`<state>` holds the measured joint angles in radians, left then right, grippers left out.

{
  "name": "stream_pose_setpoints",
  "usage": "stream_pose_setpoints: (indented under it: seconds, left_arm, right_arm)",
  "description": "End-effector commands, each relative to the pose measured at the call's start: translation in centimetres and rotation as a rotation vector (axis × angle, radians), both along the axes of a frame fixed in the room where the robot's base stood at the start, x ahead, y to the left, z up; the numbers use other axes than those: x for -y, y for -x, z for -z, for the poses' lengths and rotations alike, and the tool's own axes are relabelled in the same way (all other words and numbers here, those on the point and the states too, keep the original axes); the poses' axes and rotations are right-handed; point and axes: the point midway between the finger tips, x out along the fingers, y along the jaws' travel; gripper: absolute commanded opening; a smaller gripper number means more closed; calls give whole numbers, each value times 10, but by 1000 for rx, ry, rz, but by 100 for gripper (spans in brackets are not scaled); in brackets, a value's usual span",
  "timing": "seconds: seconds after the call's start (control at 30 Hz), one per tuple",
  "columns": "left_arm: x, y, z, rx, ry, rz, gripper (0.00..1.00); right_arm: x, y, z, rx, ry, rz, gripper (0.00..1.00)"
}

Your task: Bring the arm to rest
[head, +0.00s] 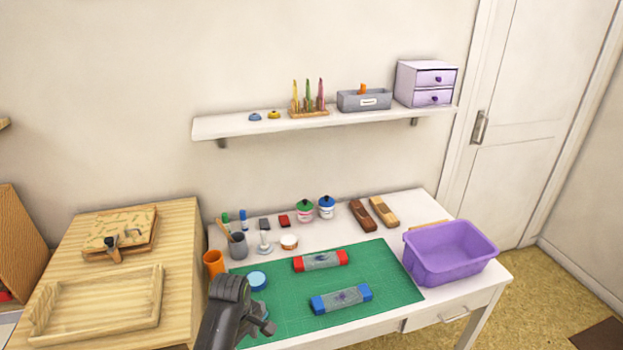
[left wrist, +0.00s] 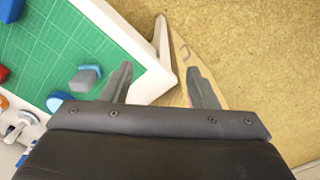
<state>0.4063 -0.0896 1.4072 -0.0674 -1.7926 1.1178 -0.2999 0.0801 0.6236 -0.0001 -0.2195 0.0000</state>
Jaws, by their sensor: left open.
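My left gripper (left wrist: 160,76) is open and empty in the left wrist view, its two dark fingers apart above the table's edge. In the head view my left arm (head: 225,312) comes up from the bottom, beside the front left of the green mat (head: 292,290); its fingertips are hard to make out there. A grey pad with red ends (head: 321,260) and a grey pad with blue ends (head: 341,298) lie on the mat. Neither is held. My right gripper is not in view.
A purple bin (head: 450,253) stands on the white table's right side. Inkpots, stamps and wooden blocks line the back. A round blue tin (head: 257,281) and an orange cup (head: 214,262) are near my left arm. A wooden side table (head: 180,240) stands left, holding a tray (head: 98,300).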

Motion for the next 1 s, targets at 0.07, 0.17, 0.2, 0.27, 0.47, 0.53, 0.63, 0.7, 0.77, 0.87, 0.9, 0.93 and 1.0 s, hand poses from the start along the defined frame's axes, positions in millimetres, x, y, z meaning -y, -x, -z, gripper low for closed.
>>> stream_pose_setpoints:
  seconds: [0.07, 0.17, 0.2, 0.27, 0.47, 0.53, 0.63, 0.7, 0.77, 0.87, 0.9, 0.93, 1.0]
  left_arm:
    - [-5, 6, 21, -3, -3, 27, 54]
    - [-11, 13, 48, 0, -3, 68, 54]
    - [-14, 17, 60, 2, -5, 88, 54]
    - [-19, 24, 79, 5, -6, 118, 54]
    - [-40, 64, 163, 12, -14, 253, 54]
    - [-52, 91, 202, 15, -21, 321, 54]
    - [-70, 140, 260, 21, -32, 432, 54]
    - [-83, 179, 296, 25, -44, 510, 54]
    - [-94, 215, 323, 29, -54, 576, 54]
    - [-111, 279, 361, 32, -75, 685, 54]
    - [-117, 304, 372, 32, -83, 728, 54]
    - [-121, 322, 380, 34, -90, 757, 54]
    - [-130, 360, 393, 34, -105, 820, 54]
  right_arm:
    - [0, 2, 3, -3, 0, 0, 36]
    - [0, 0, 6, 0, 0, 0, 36]
    - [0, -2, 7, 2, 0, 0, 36]
    - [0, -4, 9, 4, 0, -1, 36]
    - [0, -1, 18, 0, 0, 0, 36]
    - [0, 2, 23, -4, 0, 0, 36]
    - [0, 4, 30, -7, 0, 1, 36]
    - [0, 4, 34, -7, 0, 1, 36]
    - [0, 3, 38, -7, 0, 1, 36]
    - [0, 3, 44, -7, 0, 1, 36]
    - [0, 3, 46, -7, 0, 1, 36]
    - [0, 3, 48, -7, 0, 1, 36]
    - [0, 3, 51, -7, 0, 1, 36]
